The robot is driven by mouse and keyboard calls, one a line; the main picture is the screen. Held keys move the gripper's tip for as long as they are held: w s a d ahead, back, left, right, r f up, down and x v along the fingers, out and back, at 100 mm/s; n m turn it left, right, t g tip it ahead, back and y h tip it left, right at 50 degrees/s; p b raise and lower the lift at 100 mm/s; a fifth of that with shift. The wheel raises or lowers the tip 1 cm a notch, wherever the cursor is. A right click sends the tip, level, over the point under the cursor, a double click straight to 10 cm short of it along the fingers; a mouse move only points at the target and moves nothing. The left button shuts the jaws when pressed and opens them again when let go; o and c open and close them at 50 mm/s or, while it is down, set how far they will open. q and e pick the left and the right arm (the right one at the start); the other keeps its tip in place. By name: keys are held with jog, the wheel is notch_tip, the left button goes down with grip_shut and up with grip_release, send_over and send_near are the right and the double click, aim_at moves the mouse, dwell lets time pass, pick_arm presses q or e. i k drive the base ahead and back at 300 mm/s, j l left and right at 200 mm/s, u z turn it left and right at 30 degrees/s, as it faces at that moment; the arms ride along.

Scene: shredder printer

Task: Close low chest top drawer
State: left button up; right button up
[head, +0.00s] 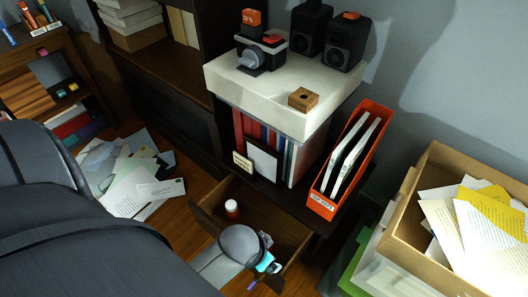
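The low chest (268,187) is dark wood and stands below the pale stone-like slab. Its top drawer (291,229) is pulled out toward me, and its inside shows. My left gripper (265,258) is at the drawer's front right part, beside a small teal item. Its fingers are small and partly hidden, so contact and opening are unclear. My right gripper is out of view.
An orange file holder (346,165) stands on the chest's right end. Books and a framed card (262,160) stand under the slab (255,95). A cardboard box of papers (415,240) is at right. Loose papers (128,180) lie on the floor at left.

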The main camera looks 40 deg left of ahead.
aim_at(290, 238)
jog(key=k+u, duration=0.15)
jog(key=u, duration=0.3)
jog(key=k+u, duration=0.15)
jog(key=u, duration=0.3)
jog(key=k+u, duration=0.15)
jog(key=u, duration=0.3)
jog(key=j+z, duration=0.3)
jog(key=z, duration=0.2)
jog(key=j+z, duration=0.3)
jog(key=z, duration=0.15)
jog(key=j+z, duration=0.3)
jog(key=z, duration=0.2)
